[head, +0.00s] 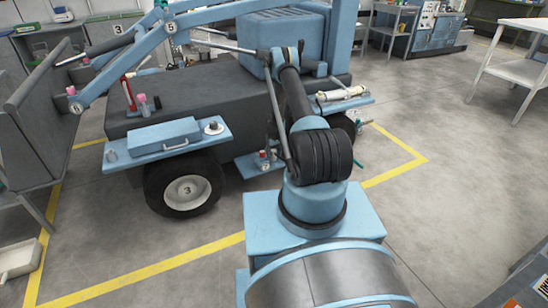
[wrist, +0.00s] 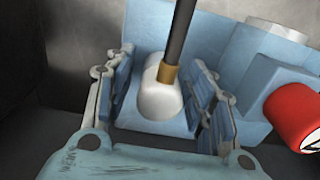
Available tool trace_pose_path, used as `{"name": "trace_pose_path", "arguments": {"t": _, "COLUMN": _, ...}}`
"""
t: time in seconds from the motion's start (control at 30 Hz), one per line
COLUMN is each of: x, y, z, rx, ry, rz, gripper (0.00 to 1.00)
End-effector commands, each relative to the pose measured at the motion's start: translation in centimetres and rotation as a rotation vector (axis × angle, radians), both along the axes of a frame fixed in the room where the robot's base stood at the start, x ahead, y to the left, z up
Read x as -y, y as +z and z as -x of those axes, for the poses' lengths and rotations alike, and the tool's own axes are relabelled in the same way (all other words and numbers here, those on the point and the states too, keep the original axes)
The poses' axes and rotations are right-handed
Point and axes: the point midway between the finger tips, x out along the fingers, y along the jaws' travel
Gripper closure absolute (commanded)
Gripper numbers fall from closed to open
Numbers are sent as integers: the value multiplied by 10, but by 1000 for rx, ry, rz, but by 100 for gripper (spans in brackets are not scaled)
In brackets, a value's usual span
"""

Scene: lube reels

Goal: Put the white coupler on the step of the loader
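In the wrist view the white coupler (wrist: 160,98) has a brass collar, with a black hose running up from it. It is between the two fingers of my gripper (wrist: 164,76). The fingers stand apart on either side, with a narrow gap visible at least on the left. A blue surface (wrist: 150,68) lies behind the coupler; I cannot tell whether the coupler rests on it. In the head view the loader (head: 200,88) has a low blue step (head: 247,170) between its wheels, with small red-topped parts on it. I cannot pick out my gripper or the coupler there.
A red cylinder (wrist: 293,112) is close to the right finger in the wrist view. A blue toolbox (head: 163,137) sits on the loader's left fender, above a wheel (head: 187,190). Yellow floor lines (head: 150,270) surround the loader. Open floor lies at right.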

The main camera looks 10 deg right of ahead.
Motion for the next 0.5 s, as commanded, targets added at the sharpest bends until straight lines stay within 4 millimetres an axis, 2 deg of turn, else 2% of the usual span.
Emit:
{"name": "trace_pose_path", "arguments": {"t": 0.27, "x": 0, "y": 2, "z": 0, "rx": 0, "ry": 0, "rz": 0, "gripper": 50}}
{"name": "trace_pose_path", "arguments": {"t": 0.5, "x": 0, "y": 26, "z": 0, "rx": 0, "ry": 0, "rz": 0, "gripper": 50}}
